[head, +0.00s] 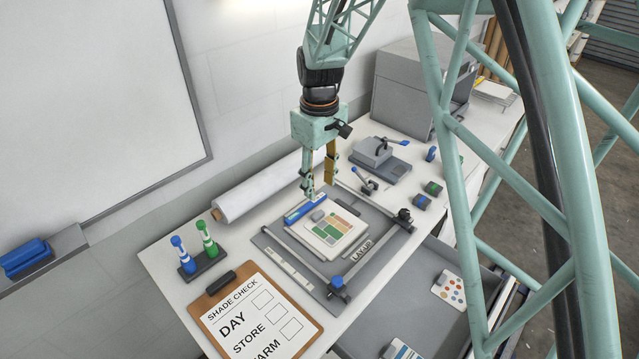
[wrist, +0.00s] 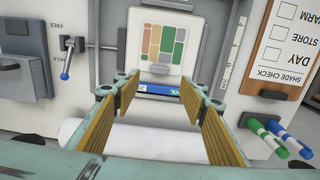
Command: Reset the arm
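My gripper (head: 319,172) hangs from my arm over the far side of the press, with its fingers pointing down. In the wrist view my gripper (wrist: 160,92) shows its two ridged tan pads wide apart with nothing between them. Below it lies a white card with coloured patches (head: 333,228), flat on the grey press bed (head: 268,240). A blue strip (head: 306,209) lies along the card's far edge; it also shows between the fingertips in the wrist view (wrist: 158,90). I cannot tell exactly how high the fingertips are above the strip.
A white roll (head: 262,187) lies along the wall. Green and blue markers (head: 206,239) stand in a holder beside the clipboard (head: 290,325). A lever device (head: 372,152) and a grey box (head: 405,85) stand to the right. An open drawer (head: 420,320) is in front.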

